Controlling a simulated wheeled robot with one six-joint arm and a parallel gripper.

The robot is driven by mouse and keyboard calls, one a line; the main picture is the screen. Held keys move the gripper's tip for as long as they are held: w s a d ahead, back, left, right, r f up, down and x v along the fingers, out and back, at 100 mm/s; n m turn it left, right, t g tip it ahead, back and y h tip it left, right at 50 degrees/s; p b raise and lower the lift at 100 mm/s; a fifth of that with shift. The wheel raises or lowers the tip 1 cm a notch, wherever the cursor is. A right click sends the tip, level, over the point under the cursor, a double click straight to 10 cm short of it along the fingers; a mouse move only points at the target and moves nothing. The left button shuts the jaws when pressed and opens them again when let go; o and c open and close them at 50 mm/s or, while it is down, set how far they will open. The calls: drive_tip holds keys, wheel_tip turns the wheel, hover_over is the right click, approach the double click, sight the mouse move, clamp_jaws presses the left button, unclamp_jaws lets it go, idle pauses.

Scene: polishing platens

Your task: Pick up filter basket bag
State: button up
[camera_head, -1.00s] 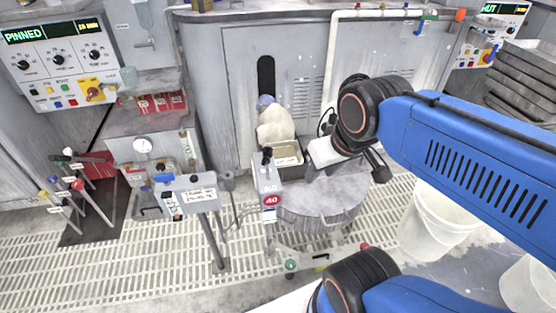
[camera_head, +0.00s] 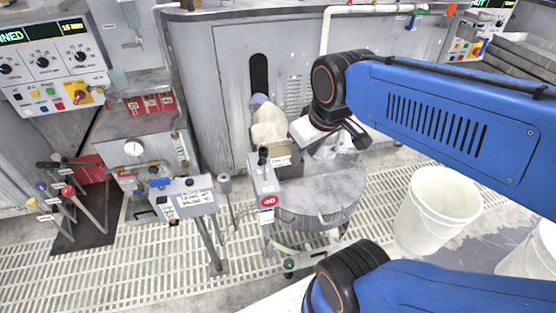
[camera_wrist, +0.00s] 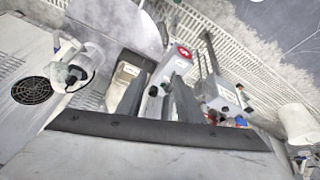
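A cream, lumpy bag (camera_head: 268,128) with a bluish-purple top, which looks like the filter basket bag, stands upright against the grey cabinet in the head view. It is behind a small labelled box (camera_head: 283,160). My gripper (camera_head: 356,136) is to the right of the bag, apart from it, above the round grey drum. In the wrist view my gripper (camera_wrist: 157,88) shows two dark fingers spread apart with nothing held between them. I cannot identify the bag surely in the wrist view.
A post with a red "40" sign (camera_head: 267,200) stands just in front of the bag. The round grey drum (camera_head: 318,196) is below my gripper. A white bucket (camera_head: 437,212) is at the right. A labelled stand (camera_head: 187,199) and several levers are at the left.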

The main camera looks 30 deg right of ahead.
drive_tip(key=w+d+f+n+g, duration=0.1)
drive_tip(key=w+n, duration=0.2)
drive_tip(key=w, duration=0.5)
drive_tip(key=w+d+n, duration=0.2)
drive_tip(key=w+n, duration=0.1)
drive_tip(key=w, duration=0.4)
drive_tip(key=n+g, duration=0.1)
drive_tip(key=n, duration=0.7)
approach(277, 142)
drive_tip(key=x, duration=0.5)
drive_tip(key=shift+w+a+f, duration=0.3)
drive_tip(key=shift+w+a, duration=0.1)
drive_tip(key=shift+s+d+x, duration=0.1)
drive_tip(key=shift+d+x, duration=0.1)
drive_tip(key=shift+x, duration=1.1)
drive_tip(key=shift+s+d+x, duration=0.1)
drive_tip(key=shift+d+x, duration=0.1)
drive_tip(key=shift+x, duration=1.1)
clamp_jaws()
